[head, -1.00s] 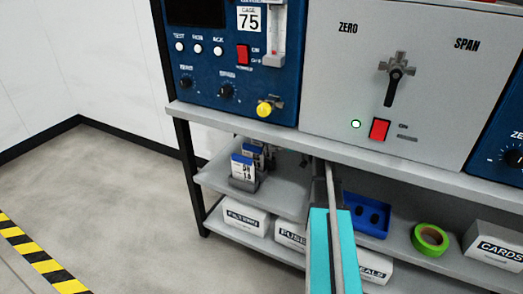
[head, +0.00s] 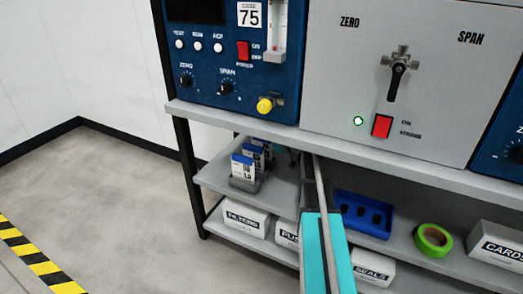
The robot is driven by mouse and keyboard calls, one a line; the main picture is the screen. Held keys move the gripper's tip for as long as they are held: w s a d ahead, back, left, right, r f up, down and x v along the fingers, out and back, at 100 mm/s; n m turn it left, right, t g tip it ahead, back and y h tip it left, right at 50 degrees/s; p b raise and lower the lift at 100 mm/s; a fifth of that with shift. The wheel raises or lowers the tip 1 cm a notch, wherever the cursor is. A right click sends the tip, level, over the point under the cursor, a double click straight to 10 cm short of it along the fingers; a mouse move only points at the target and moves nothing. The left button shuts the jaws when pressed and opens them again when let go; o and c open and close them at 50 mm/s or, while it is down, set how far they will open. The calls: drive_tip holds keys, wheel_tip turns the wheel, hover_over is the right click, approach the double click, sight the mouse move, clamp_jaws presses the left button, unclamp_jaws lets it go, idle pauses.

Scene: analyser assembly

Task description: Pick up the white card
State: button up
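Several upright cards (head: 243,168) with white faces and blue tops stand in a row in a grey holder (head: 243,185) on the upper shelf under the bench, at the left. I cannot tell a plain white card apart among them. My arm reaches from the bottom centre up under the bench top, to the right of the cards. My gripper (head: 291,157) is small, dark and partly hidden in the shade there, apart from the front card. Whether its fingers are open or hold anything does not show.
The bench top edge (head: 230,119) overhangs the shelf. A blue tray (head: 362,228) and a green tape roll (head: 433,240) lie right of my arm. The floor at left is clear.

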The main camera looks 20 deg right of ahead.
idle(0.4)
clamp_jaws()
drive_tip(key=shift+r, duration=0.2)
idle(0.3)
wheel_tip(320, 180, up, 7)
drive_tip(key=p, duration=0.7)
drive_tip(key=s+d, duration=1.1)
drive_tip(key=s, duration=0.3)
drive_tip(key=shift+f, duration=0.2)
drive_tip(key=shift+s+d, duration=0.1)
